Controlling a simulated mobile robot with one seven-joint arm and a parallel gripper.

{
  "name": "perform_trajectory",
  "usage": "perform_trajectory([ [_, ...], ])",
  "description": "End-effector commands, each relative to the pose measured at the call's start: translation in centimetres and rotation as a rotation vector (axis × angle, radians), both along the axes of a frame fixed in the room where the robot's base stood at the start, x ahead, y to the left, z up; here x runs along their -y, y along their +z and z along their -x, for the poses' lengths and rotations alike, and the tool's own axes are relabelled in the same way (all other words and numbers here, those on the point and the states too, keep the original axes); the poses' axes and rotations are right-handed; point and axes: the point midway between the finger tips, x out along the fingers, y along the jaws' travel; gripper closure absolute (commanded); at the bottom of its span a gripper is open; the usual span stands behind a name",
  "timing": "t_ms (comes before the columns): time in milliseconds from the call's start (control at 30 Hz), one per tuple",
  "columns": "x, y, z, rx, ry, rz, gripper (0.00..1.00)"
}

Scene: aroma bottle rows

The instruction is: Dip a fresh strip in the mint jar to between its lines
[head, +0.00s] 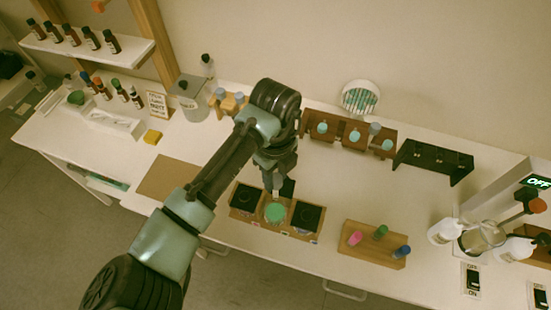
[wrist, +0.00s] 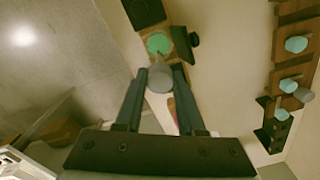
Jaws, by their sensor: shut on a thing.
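The open jar with green contents (head: 275,212) sits in the middle of a wooden tray (head: 246,214), between two black-topped jars (head: 245,197) (head: 306,216). The green contents also show in the wrist view (wrist: 158,43). My gripper (head: 276,188) is just above and behind this jar, pointing down. In the wrist view its fingers (wrist: 159,80) are shut on a grey round-topped piece (wrist: 160,77), which overlaps the near side of the green jar. Whatever hangs below that top is hidden, so I cannot tell whether it touches the contents. A black lid (wrist: 194,38) lies beside the jar.
A wooden stand (head: 372,250) with pink, green and blue pegs is to the right. A wooden rack (head: 345,133) with teal pieces, a round white holder of teal strips (head: 360,97) and a black rack (head: 433,160) stand behind. A brown mat (head: 168,178) lies left.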

Motion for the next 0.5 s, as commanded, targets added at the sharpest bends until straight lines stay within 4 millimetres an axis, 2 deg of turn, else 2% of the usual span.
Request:
perform_trajectory([
  [500,-0.1,-3.8,0.0,-0.001,0.002,-0.001,0.97],
])
